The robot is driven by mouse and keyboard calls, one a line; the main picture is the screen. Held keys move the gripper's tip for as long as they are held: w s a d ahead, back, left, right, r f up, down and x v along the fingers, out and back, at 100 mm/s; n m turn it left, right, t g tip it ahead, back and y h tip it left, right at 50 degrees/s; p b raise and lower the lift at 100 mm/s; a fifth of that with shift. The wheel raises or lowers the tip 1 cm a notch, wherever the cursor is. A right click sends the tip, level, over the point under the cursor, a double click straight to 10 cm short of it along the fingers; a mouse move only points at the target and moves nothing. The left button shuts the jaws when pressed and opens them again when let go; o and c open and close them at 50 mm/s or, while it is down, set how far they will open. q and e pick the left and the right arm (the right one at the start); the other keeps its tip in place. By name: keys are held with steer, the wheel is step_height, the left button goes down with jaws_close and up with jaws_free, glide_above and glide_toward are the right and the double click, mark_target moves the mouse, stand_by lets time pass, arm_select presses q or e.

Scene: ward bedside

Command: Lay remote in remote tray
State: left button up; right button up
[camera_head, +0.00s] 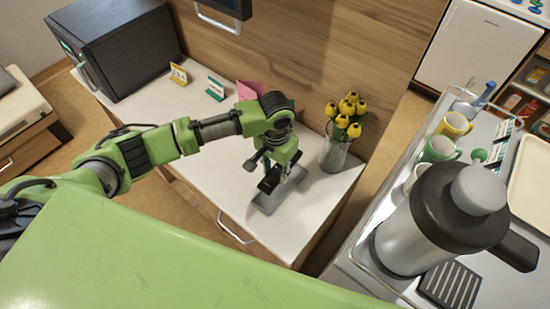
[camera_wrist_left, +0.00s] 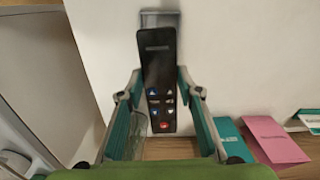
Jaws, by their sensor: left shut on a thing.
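The remote (camera_wrist_left: 157,75) is black with blue buttons and one red button. My left gripper (camera_head: 270,172) is shut on it, with a finger on each long side in the left wrist view (camera_wrist_left: 160,84). In the head view the dark remote (camera_head: 268,184) shows under the gripper, at the grey remote tray (camera_head: 266,207) on the white cabinet top. The far end of the tray (camera_wrist_left: 160,17) shows beyond the remote in the left wrist view; the rest is largely hidden behind the remote. I cannot tell whether the remote touches the tray. My right gripper is not in view.
A glass vase with yellow tulips (camera_head: 334,155) stands close to the right of the tray. A pink card (camera_head: 250,90), small signs (camera_head: 216,88) and a dark box-shaped appliance (camera_head: 120,45) are further left. A trolley with a flask (camera_head: 425,225) and mugs stands at the right.

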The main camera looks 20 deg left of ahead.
arm_select(q)
steer(key=shift+p, duration=0.4)
steer(key=shift+d+f+m, duration=0.1)
steer(key=shift+f+m, duration=0.15)
steer(key=shift+m, duration=0.05)
steer(key=shift+w+f, duration=0.1)
steer(key=shift+f, duration=0.55)
step_height(320, 180, down, 3)
steer(key=b, duration=0.4)
steer(key=shift+f+b, duration=0.5)
steer(key=shift+b, duration=0.1)
steer(key=shift+f, duration=0.1)
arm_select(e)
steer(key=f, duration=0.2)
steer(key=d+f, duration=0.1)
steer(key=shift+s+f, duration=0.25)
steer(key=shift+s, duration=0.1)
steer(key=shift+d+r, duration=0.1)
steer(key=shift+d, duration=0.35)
